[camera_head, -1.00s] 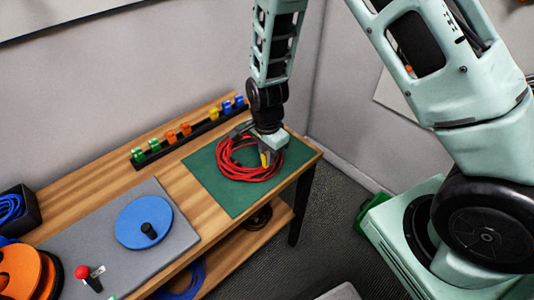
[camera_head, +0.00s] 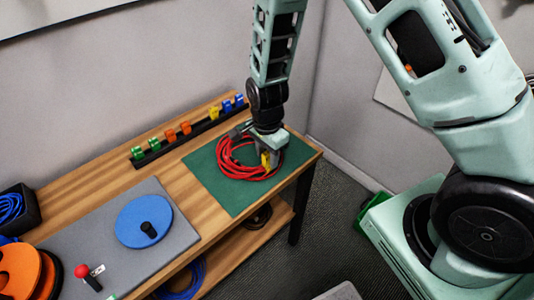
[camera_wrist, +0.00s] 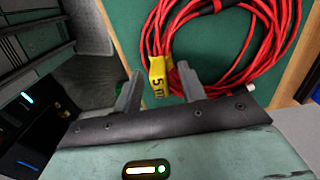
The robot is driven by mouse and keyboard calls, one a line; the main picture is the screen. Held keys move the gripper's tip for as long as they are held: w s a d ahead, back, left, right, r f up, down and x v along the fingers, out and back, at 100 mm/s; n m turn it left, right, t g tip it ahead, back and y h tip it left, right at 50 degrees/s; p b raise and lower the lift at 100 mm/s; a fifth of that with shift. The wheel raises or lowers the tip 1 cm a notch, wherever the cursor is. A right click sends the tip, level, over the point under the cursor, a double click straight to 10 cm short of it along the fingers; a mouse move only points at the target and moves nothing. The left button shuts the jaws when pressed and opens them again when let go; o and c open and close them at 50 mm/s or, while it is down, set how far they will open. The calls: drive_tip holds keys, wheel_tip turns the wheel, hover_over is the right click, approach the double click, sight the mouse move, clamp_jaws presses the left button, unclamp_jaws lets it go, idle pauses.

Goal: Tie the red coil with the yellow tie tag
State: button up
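The red coil (camera_head: 238,172) lies on the green mat (camera_head: 212,184) at the right end of the bench. In the wrist view the red coil (camera_wrist: 221,88) fills the upper right. The yellow tie tag (camera_wrist: 158,78), printed with a dark "5 m", sits at the coil's near left side and appears to be around its strands. It also shows as a small yellow patch in the head view (camera_head: 265,160). My gripper (camera_wrist: 159,72) is low over the coil. Its fingers stand apart, one on each side of the tag, with visible gaps. The tag's underside is hidden.
A black rack (camera_head: 190,134) with several coloured tags stands along the bench's back. A grey panel with a blue disc (camera_head: 143,222) lies to the left. A black bin (camera_head: 18,208) with blue cable is at far left. The bench's right edge is close to the coil.

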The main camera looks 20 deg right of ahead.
wheel_tip(320, 180, up, 17)
drive_tip(key=shift+r, duration=0.2)
idle(0.4)
drive_tip(key=s+a+r+n, duration=0.2)
drive_tip(key=s+a+n, duration=0.1)
drive_tip(key=s+n, duration=0.8)
drive_tip(key=s+a+r+n, duration=0.3)
drive_tip(key=s+a+n, duration=0.1)
drive_tip(key=s+n, duration=0.7)
drive_tip(key=shift+s+a+y, duration=0.25)
drive_tip(key=shift+s+y, duration=0.05)
drive_tip(key=shift+s, duration=0.05)
